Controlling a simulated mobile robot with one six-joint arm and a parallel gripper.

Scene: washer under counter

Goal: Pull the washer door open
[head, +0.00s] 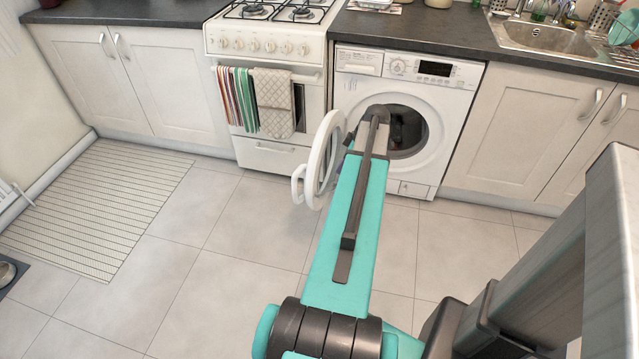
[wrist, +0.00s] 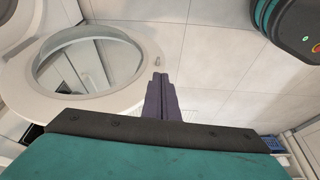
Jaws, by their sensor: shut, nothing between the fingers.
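The white washer (head: 408,165) stands under the counter with its round opening uncovered. Its round white door (head: 318,165) is swung well out to the left, away from the front. A curved white piece shows on the door's left side. In the wrist view the door's pale ring and glass bowl (wrist: 90,75) fill the upper left. My gripper (wrist: 160,80) is shut and empty, its fingertips beside the ring's right edge; I cannot tell whether they touch it. In the head view my arm hides most of my gripper and part of the opening.
A white stove (head: 272,45) with towels on its oven rail stands left of the washer. Closed cabinets (head: 520,130) and a sink (head: 545,36) are at the right. A striped mat (head: 100,205) lies at the left. The tiled floor before the stove is clear.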

